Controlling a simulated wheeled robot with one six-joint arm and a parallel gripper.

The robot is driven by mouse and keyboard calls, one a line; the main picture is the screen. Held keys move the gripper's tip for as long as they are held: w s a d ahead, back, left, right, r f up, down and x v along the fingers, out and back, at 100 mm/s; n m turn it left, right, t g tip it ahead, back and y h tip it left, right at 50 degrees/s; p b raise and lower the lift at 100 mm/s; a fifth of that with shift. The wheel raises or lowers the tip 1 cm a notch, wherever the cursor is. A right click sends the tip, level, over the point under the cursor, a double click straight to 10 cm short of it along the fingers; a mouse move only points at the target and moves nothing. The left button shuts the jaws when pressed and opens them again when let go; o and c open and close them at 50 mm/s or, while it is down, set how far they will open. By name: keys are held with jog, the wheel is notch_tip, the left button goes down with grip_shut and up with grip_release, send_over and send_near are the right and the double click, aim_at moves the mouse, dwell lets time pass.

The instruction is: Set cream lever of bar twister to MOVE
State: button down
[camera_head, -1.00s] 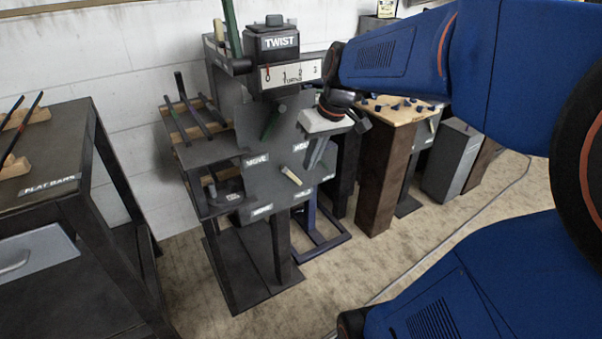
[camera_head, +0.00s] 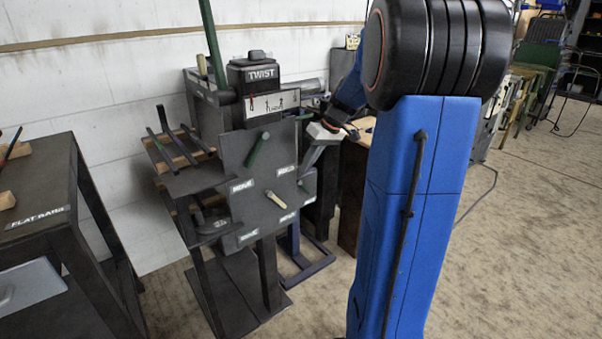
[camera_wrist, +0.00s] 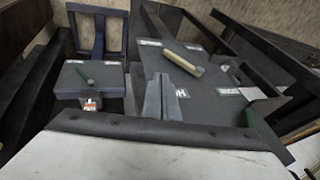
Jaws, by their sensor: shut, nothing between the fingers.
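The bar twister (camera_head: 250,170) stands in the middle of the head view, with a dark grey front panel. Its cream lever (camera_head: 276,199) sits low on the panel and tilts from upper left to lower right. A MOVE label (camera_head: 242,186) is at the panel's left, a HOLD-like label (camera_head: 286,170) at its right. My gripper (camera_head: 304,172) is shut and empty, at the panel's right edge, apart from the cream lever. In the wrist view the shut fingers (camera_wrist: 165,98) point toward the panel, close to the cream lever (camera_wrist: 184,62).
A dark table (camera_head: 40,190) labelled FLAT BARS stands at the left. A side shelf (camera_head: 195,178) with several bars on a wooden rack adjoins the twister. A dark brown post (camera_head: 350,195) stands behind my arm. Open floor (camera_head: 520,240) lies at the right.

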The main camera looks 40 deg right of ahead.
aim_at(276, 199)
jog(key=x, duration=0.3)
jog(key=a+x, duration=0.1)
jog(key=x, duration=0.6)
jog(key=shift+s+a, duration=0.3)
jog(key=shift+s, duration=0.05)
jog(key=shift+a+f, duration=0.4)
jog(key=shift+a, duration=0.1)
